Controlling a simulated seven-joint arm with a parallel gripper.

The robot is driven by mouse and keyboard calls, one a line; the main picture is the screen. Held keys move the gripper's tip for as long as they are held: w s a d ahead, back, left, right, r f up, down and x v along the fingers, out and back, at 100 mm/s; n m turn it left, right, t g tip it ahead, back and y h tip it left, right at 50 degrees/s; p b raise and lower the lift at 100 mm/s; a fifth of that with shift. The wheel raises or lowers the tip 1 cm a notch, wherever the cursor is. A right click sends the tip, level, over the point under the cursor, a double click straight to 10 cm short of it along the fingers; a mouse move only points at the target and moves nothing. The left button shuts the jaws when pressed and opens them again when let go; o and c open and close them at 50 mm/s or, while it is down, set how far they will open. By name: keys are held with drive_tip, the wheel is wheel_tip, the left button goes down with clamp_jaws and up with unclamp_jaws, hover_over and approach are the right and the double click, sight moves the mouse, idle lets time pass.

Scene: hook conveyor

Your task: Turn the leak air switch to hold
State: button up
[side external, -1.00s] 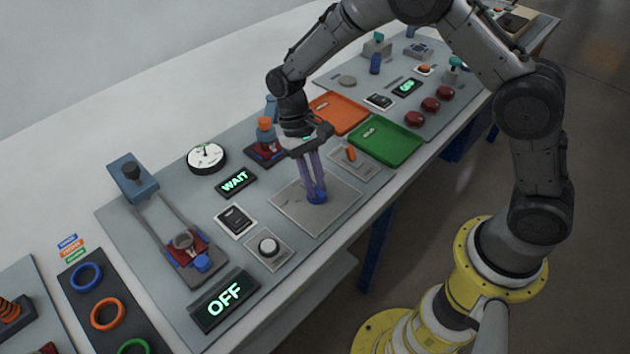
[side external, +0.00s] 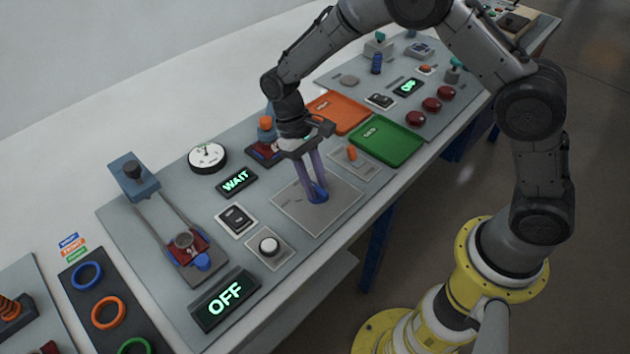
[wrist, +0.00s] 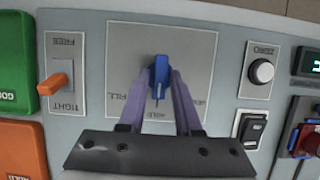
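The leak air switch is a blue knob (wrist: 160,74) on a grey plate (wrist: 190,45), upright between my gripper's fingers in the wrist view. Upside-down labels show on the plate: FILL left of the knob, HOLD just below it, and a partly covered one at right. The knob's long side runs roughly up and down, its lower end toward HOLD. My gripper (wrist: 161,84) has its two purple fingers on either side of the knob, seemingly closed on it. In the side view my gripper (side external: 314,188) reaches down to the blue knob (side external: 318,194), whose plate (side external: 340,210) is largely bare.
An orange toggle (wrist: 60,80) marked FREE and TIGHT is left of the plate. A ZERO knob (wrist: 262,71) and a black rocker switch (wrist: 251,130) are at right. Green (side external: 385,140) and orange (side external: 340,112) trays lie behind.

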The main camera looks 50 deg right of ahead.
drive_tip(key=shift+o, duration=1)
drive_tip(key=v, duration=1.3)
drive_tip(key=shift+w+r, duration=0.15)
drive_tip(key=shift+r, duration=0.15)
drive_tip(key=shift+d, duration=0.1)
